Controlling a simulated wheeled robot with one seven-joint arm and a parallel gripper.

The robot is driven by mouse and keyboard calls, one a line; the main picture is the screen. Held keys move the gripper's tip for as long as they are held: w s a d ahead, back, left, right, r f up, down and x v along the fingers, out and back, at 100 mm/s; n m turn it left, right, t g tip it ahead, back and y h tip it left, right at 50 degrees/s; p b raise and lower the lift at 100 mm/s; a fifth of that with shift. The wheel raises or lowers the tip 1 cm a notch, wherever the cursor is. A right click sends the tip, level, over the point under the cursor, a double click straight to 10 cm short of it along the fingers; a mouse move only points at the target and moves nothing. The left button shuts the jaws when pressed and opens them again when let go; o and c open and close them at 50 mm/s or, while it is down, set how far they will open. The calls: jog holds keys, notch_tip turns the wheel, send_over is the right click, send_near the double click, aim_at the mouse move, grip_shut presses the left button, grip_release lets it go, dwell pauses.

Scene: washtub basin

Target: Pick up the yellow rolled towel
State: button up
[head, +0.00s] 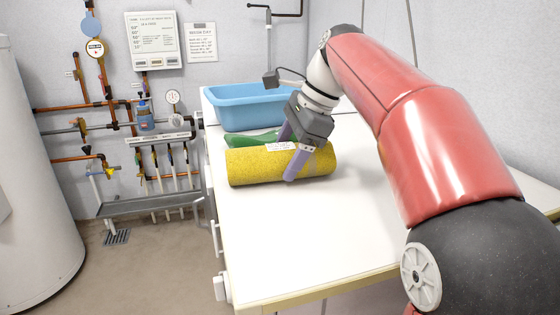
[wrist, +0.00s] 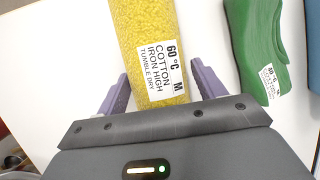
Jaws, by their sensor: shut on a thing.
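The yellow rolled towel (head: 250,168) lies on its side on the white table. It has a white care label, which reads "60°C cotton" in the wrist view, where the towel (wrist: 143,30) runs up from between the fingers. My gripper (head: 288,155) is shut on the towel near its middle, one purple finger on each side. In the wrist view my gripper (wrist: 155,92) has its fingers along the towel's two sides. The towel's underside is hidden, and I cannot tell if it is clear of the table.
A green folded cloth (head: 240,139) with its own label lies just behind the towel; it also shows in the wrist view (wrist: 258,45). A blue basin (head: 245,107) stands at the table's back. The white table (head: 300,235) is clear in front.

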aim_at(288, 144)
jog(key=shift+r, duration=0.1)
notch_tip(288, 144, up, 9)
jog(key=shift+w+r, duration=0.1)
jog(key=shift+r, duration=0.3)
dwell(0.3)
